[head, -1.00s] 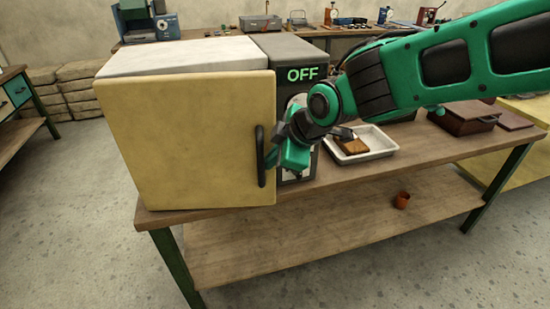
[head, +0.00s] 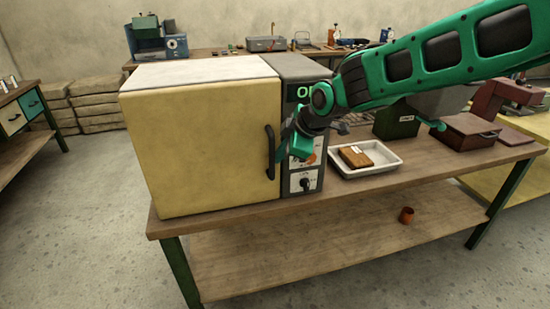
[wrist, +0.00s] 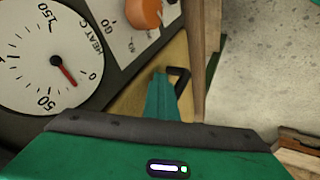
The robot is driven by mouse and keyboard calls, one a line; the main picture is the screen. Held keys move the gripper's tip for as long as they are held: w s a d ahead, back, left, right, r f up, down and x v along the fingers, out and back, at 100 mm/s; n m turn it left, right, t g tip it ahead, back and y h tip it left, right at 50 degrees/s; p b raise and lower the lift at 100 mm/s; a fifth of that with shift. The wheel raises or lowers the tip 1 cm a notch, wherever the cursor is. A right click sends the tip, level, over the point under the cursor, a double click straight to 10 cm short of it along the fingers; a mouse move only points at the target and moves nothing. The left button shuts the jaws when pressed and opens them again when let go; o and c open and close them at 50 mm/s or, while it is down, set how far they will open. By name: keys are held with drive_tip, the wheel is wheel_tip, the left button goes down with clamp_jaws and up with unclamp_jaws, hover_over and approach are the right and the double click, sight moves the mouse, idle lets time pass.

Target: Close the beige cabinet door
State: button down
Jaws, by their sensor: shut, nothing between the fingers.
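The beige cabinet door (head: 200,145) is on the front of a box-shaped cabinet (head: 205,70) with a pale top, at the left of the bench. The door lies nearly flush with the cabinet front; I cannot tell whether a small gap is left. Its black handle (head: 270,152) is upright near the right edge. My gripper (head: 286,150) is just right of the handle, shut and empty. In the wrist view the green fingers (wrist: 160,82) are together beside the black handle (wrist: 181,78); I cannot tell whether they touch it.
A dark control panel (head: 304,180) adjoins the door; the wrist view shows its dial (wrist: 45,60) and orange knob (wrist: 145,12) close by. A white tray (head: 390,167) with a brown block (head: 355,157) sits to the right. The floor in front is clear.

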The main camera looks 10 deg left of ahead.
drive_tip(key=shift+w+a+r, duration=0.15)
drive_tip(key=shift+w+r, duration=0.25)
drive_tip(key=shift+w, duration=0.05)
drive_tip(key=d+f+v, duration=0.1)
drive_tip(key=v, duration=0.8)
drive_tip(key=s+d+f+m+h, duration=0.1)
drive_tip(key=s+d+m+h, duration=0.3)
drive_tip(key=d, duration=0.7)
drive_tip(key=s+d+f+m+g+y, duration=0.15)
drive_tip(key=d+m, duration=0.35)
drive_tip(key=d, duration=0.6)
drive_tip(key=s+d+f+m+t+h, duration=0.1)
drive_tip(key=s+d+f+m+h, duration=0.25)
drive_tip(key=d, duration=0.85)
drive_tip(key=s+d+f+m+g, duration=0.1)
drive_tip(key=s+d+m+g, duration=0.1)
drive_tip(key=s+d+m, duration=0.4)
drive_tip(key=s+d+f+m+g, duration=0.2)
drive_tip(key=s+d+m, duration=0.4)
drive_tip(key=s, duration=1.1)
drive_tip(key=shift+f+m+y, duration=0.3)
drive_tip(key=shift+m, duration=0.45)
drive_tip(key=shift+s+d, duration=0.1)
